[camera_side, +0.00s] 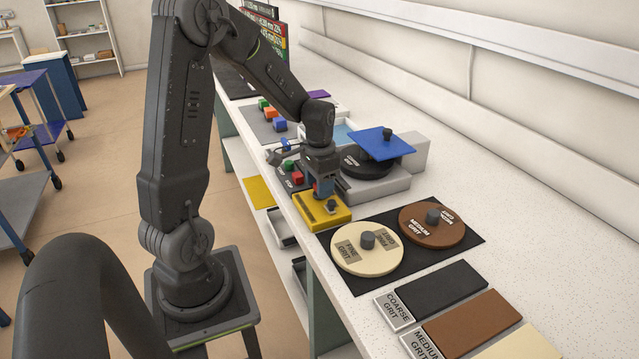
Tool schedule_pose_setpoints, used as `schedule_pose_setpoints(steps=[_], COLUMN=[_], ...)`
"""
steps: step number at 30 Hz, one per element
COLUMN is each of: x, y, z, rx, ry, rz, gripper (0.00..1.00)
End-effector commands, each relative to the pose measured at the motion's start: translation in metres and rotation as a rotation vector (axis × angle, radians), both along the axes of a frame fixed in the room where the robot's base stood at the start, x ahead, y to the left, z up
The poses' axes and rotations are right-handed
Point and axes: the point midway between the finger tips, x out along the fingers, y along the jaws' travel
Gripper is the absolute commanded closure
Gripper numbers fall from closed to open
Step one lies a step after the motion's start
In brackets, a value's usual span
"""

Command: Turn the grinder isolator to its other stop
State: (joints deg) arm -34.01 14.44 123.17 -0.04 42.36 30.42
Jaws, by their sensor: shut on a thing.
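The grinder isolator appears to be the yellow box (312,214) near the front edge of the bench. A small dark knob shows on its right part. My gripper (322,192) points down over the box, its jaws shut on the isolator's handle. I cannot tell which stop the handle is at.
The grinder (388,181) with a dark disc and a blue plate (382,143) stands close behind right. Red and green buttons (291,171) sit just left of my gripper. A cream disc (366,262) and a brown disc (446,232) lie on a black mat to the right.

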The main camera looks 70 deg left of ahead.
Motion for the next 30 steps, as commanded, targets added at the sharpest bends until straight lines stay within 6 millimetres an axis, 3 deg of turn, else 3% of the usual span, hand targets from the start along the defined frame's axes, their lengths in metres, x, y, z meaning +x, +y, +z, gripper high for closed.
schedule_pose_setpoints(steps=[21, 22, 30], x=[-0.0012, -0.0012, -0.0006], y=[-0.0004, -0.0004, -0.0001], z=[-0.0003, -0.0003, -0.0001], rx=[-0.001, -0.001, 0.0], ry=[0.004, 0.004, 0.002], rz=[-0.082, -0.082, -0.08], gripper=[0.77, 0.52, 0.28])
